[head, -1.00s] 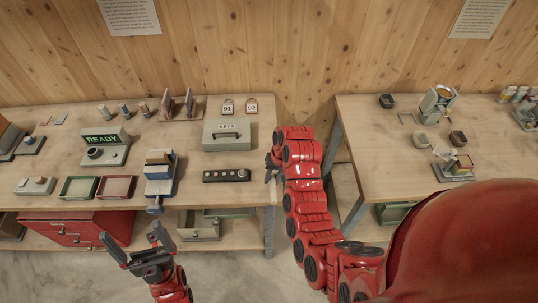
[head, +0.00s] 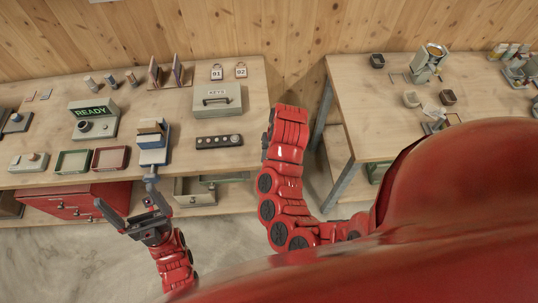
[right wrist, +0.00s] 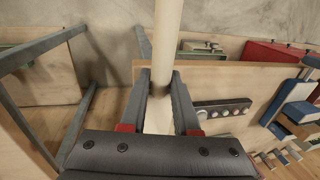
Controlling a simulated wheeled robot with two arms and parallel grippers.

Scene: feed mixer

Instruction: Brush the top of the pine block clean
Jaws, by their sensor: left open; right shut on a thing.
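The pine block (head: 151,127) sits in a blue vise (head: 153,152) at the front of the left bench. Its top is too small in the picture to show any dust. My left gripper (head: 127,202) is open and empty, in front of the bench and below the vise. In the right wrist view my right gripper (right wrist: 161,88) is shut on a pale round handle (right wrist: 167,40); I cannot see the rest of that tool. In the head view the right gripper is mostly hidden by its own red arm, to the right of the vise.
A keys box (head: 217,98) and a dark button strip (head: 219,141) lie right of the vise. Green (head: 73,162) and red (head: 110,159) trays lie left of it. A READY device (head: 94,119) stands behind them. A gap separates the left bench from the right bench (head: 370,130).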

